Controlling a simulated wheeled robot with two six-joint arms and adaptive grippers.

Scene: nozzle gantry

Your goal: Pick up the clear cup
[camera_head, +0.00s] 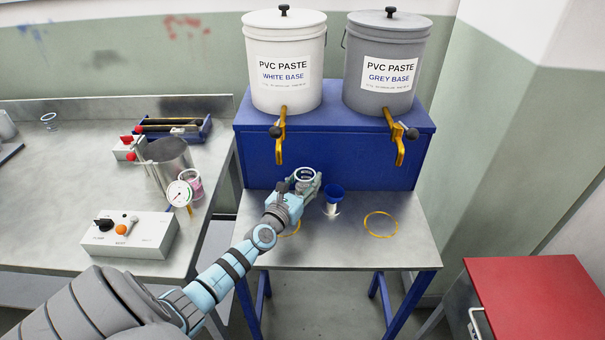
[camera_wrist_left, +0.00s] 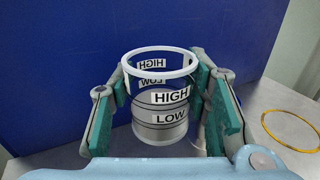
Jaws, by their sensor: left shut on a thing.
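The clear cup (camera_wrist_left: 160,100) stands upright between the fingers in the left wrist view, with a white rim and HIGH and LOW labels on its wall. Its rim also shows in the head view (camera_head: 305,174) at the end of my left arm. My left gripper (camera_head: 305,185) is shut on the cup, with the green pads (camera_wrist_left: 164,108) on either side of it. I cannot tell whether the cup's base touches the table. My right gripper is in neither view.
A yellow ring (camera_head: 381,213) marks the steel table (camera_head: 345,247) further right. White (camera_head: 284,92) and grey (camera_head: 386,98) paste buckets with yellow taps stand on the blue box (camera_head: 340,160) behind. A bench (camera_head: 70,190) holds equipment at left.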

